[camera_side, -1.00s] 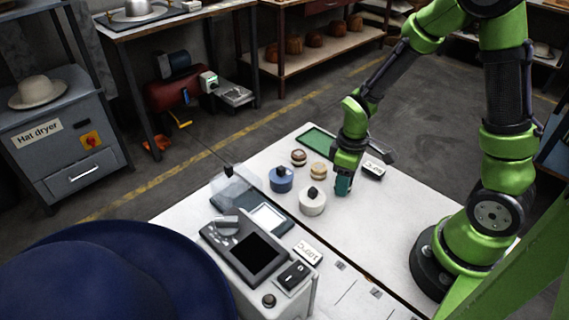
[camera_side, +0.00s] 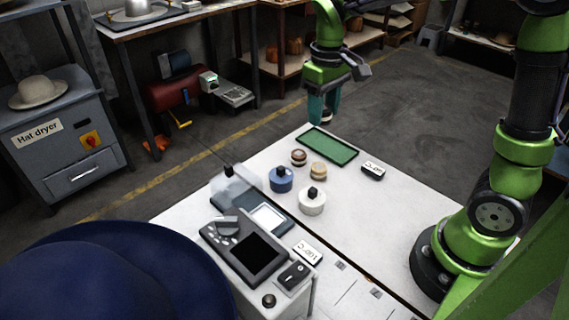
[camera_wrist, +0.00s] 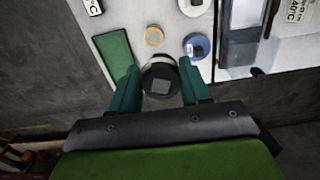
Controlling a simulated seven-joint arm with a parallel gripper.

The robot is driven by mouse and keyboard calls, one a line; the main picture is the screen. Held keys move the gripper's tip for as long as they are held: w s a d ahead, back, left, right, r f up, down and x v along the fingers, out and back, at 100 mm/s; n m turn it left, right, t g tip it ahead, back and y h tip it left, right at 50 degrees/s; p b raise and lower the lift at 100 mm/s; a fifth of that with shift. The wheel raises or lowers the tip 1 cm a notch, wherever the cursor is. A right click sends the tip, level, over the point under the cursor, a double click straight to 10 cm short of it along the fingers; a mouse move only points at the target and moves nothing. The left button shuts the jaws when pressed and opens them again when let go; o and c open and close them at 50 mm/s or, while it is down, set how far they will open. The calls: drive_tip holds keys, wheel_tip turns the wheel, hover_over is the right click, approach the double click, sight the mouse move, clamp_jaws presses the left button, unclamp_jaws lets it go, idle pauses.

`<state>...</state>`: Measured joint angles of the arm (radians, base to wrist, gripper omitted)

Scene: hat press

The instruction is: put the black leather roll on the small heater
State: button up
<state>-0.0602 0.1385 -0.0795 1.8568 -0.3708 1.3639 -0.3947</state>
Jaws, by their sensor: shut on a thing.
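My gripper (camera_side: 322,112) is raised over the far edge of the white table, just beyond the green mat. Its teal fingers are shut on the black leather roll (camera_wrist: 161,87), a dark round piece with a squarish top. In the side view the roll (camera_side: 326,118) shows only partly between the fingers, clear of the table. In the wrist view the gripper (camera_wrist: 160,88) has one finger on each side of it. No part is plainly marked as the small heater; a flat dark unit with a pale plate (camera_side: 267,217) stands at the table's left edge.
A green mat (camera_side: 328,147), a brown-topped roll (camera_side: 298,157), a tan roll (camera_side: 318,170), a blue pot (camera_side: 281,180) and a white pot (camera_side: 312,202) are on the table. A screen console (camera_side: 246,250) stands at front left.

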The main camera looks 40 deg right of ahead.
drive_tip(key=s+a+f+n, duration=0.2)
drive_tip(key=s+a+f, duration=0.1)
drive_tip(key=s+a, duration=0.55)
drive_tip(key=s+a+f+m, duration=0.1)
drive_tip(key=s+a+f, duration=0.2)
drive_tip(key=s+f, duration=0.35)
hover_over(265, 222)
drive_tip(key=shift+s+d+f+m, duration=0.2)
drive_tip(key=shift+f+m, duration=0.2)
drive_tip(key=shift+f, duration=0.25)
drive_tip(key=f, duration=0.3)
drive_tip(key=shift+w+a, duration=0.15)
drive_tip(key=shift+w, duration=0.05)
drive_tip(key=shift+f, duration=0.3)
drive_tip(key=shift+f, duration=0.25)
drive_tip(key=shift+f, duration=0.35)
